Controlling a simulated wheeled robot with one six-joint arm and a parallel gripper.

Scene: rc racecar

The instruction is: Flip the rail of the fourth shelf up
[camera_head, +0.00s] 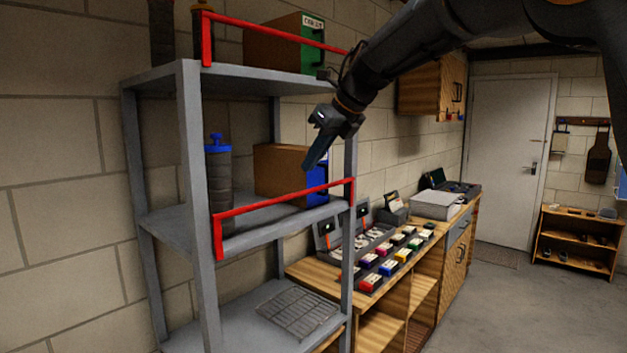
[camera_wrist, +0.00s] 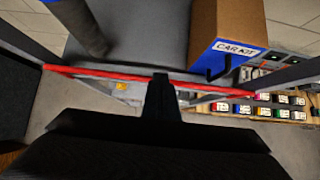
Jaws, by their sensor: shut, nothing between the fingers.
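A grey metal shelf unit (camera_head: 189,150) stands at the left. Its middle shelf carries a red rail (camera_head: 285,202), whose long bar stands above the shelf's front edge. A similar red rail (camera_head: 275,32) stands upright along the shelf above. I cannot tell which shelf counts as the fourth. My gripper (camera_head: 308,166) is shut and empty, pointing down just above the middle rail in the head view. In the wrist view the shut fingers (camera_wrist: 161,82) overlap the middle of the red rail (camera_wrist: 100,74). Whether they touch it I cannot tell.
On the middle shelf stand a dark bottle (camera_head: 218,175) and a cardboard box with a blue front (camera_head: 280,170), labelled CAR KIT in the wrist view (camera_wrist: 235,48). A wire rack (camera_head: 298,312) lies on the lower shelf. A wooden bench (camera_head: 400,300) with coloured packs stands to the right.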

